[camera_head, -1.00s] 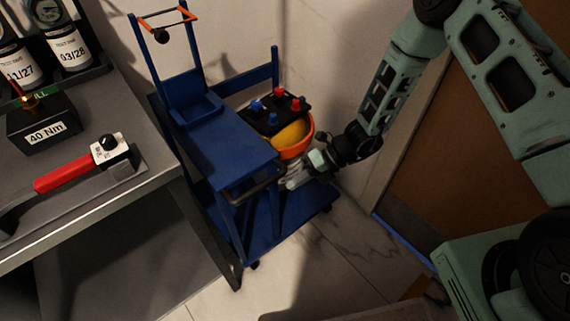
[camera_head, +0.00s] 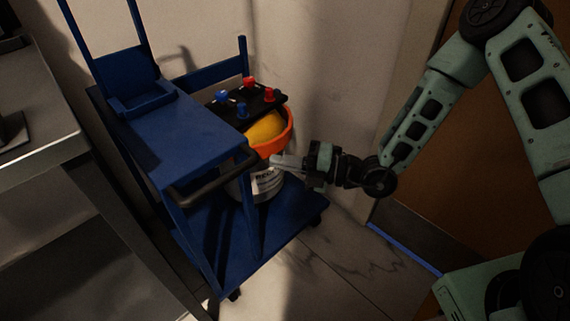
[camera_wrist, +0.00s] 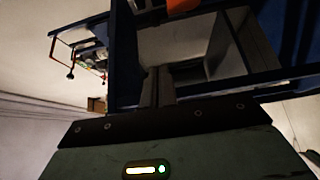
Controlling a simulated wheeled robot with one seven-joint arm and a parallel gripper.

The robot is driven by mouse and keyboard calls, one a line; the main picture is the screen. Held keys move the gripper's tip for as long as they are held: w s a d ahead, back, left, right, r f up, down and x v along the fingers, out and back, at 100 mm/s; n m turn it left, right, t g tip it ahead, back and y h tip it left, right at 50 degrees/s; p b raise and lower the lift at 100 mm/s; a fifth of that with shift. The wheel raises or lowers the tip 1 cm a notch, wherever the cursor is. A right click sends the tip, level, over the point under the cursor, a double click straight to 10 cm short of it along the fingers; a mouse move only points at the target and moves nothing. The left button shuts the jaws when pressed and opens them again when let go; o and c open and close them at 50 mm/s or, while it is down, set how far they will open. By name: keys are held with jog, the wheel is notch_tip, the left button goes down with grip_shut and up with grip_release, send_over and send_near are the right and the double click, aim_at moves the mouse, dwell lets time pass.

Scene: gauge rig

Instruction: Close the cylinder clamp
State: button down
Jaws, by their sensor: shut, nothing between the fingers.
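The cylinder clamp, a thin orange-tipped frame with a black knob (camera_wrist: 70,76), is seen small at the left of the wrist view. It is above the top edge of the head view. I cannot tell how far open it is. My gripper (camera_head: 277,161) is shut and empty, beside the orange bowl on the blue cart and well away from the clamp. In the wrist view my fingers (camera_wrist: 158,88) point toward a pale container (camera_wrist: 185,45). I cannot tell whether they touch it.
The blue cart (camera_head: 200,135) has a dark handle (camera_head: 213,180) at its front. An orange bowl (camera_head: 280,143) with a yellow thing sits below a black plate with red and blue knobs (camera_head: 245,104). A grey bench (camera_head: 45,150) stands left.

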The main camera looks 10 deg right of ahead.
jog(key=w+a+b, duration=0.4)
jog(key=w+a, duration=0.2)
jog(key=a, duration=0.1)
jog(key=shift+a+b, duration=0.35)
jog(key=shift+a, duration=0.05)
jog(key=shift+w, duration=0.1)
jog(key=p+x, duration=0.3)
jog(key=p, duration=0.2)
jog(key=shift+w+a, duration=0.25)
jog(key=shift+w, duration=0.2)
